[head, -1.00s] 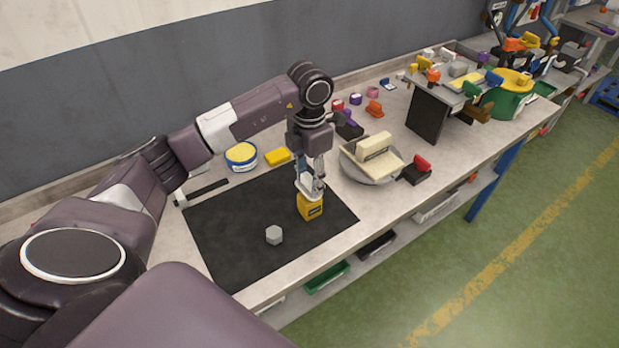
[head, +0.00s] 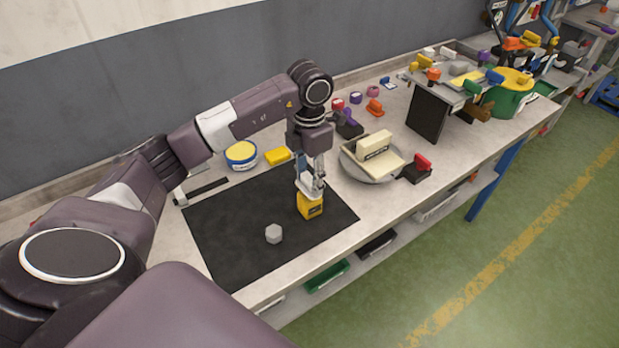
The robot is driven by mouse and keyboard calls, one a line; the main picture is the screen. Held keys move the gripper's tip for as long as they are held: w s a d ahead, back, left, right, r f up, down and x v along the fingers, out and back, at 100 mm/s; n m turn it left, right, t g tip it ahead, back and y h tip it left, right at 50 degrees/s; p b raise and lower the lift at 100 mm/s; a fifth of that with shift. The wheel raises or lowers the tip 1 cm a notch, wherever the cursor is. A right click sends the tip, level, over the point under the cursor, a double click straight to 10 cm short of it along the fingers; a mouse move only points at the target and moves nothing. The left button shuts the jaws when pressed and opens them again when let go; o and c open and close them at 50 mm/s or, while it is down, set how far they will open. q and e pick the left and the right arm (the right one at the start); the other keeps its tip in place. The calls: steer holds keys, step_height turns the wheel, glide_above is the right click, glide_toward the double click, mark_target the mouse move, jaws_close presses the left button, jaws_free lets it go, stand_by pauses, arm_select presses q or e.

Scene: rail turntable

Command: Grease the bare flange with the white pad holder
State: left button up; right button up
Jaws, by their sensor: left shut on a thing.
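My left gripper (head: 313,182) points down over the dark mat (head: 235,250) and is shut on a white holder (head: 305,183). A yellow block with a dark label (head: 311,207) shows directly below the white part; I cannot tell whether they are joined, or whether the block touches the mat. To the right, a cream angled piece (head: 374,143) with an upright part and a flat flange lies on a grey round turntable (head: 350,168). The gripper is apart from it. A tub with yellow contents (head: 241,153) stands behind the mat. My right gripper is not in view.
A grey hexagonal piece (head: 274,234) lies on the mat. A yellow block (head: 277,156) sits beside the tub. A black block with a red part (head: 416,170) stands right of the turntable. A dark upright panel (head: 428,115) stands farther right. The mat's left part is clear.

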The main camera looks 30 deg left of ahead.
mark_target(311, 179)
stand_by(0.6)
arm_select(q)
steer(key=shift+r+p, duration=2.15)
steer(key=shift+r, duration=1.35)
steer(key=shift+d+f+m, duration=0.1)
steer(key=shift+d+m, duration=0.15)
steer(key=shift+m, duration=0.15)
steer(key=s+d+f+m+b, duration=0.1)
steer(key=s+d+m+b, duration=0.3)
steer(key=m, duration=1.1)
steer(key=s+d+f+m+b, duration=0.2)
steer(key=s+d+m+b, duration=0.2)
steer(key=s+d+m, duration=0.5)
steer(key=s+m, duration=0.1)
steer(key=m, duration=0.5)
steer(key=shift+s+m+b, duration=0.4)
